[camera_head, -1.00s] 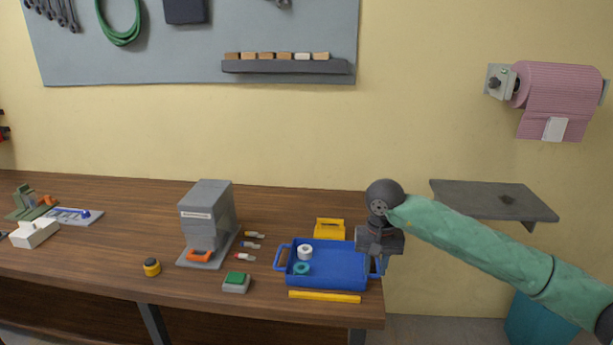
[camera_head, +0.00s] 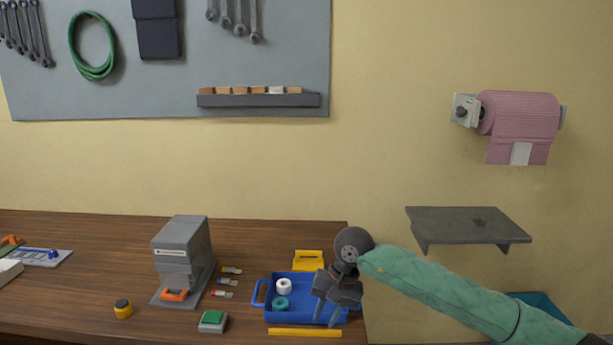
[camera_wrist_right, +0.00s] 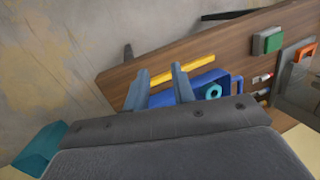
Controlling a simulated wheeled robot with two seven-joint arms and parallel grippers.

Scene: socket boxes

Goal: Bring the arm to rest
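My right arm in its green sleeve (camera_head: 440,287) reaches in from the right in the head view. My right gripper (camera_head: 325,315) hangs over the right end of the blue tray (camera_head: 290,317), fingers pointing down. In the right wrist view the two fingers (camera_wrist_right: 159,88) stand apart with nothing between them, so it is open and empty. The tray (camera_wrist_right: 221,77) shows behind the fingers there. I cannot tell whether the fingers touch the tray. My left gripper is in no view.
The tray holds a white ring (camera_head: 284,286) and a teal ring (camera_head: 281,303). A yellow bar (camera_head: 304,332) lies at the tray's front. A grey machine (camera_head: 183,255) and a green-topped box (camera_head: 213,321) stand to the left. A grey wall shelf (camera_head: 467,225) is at right.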

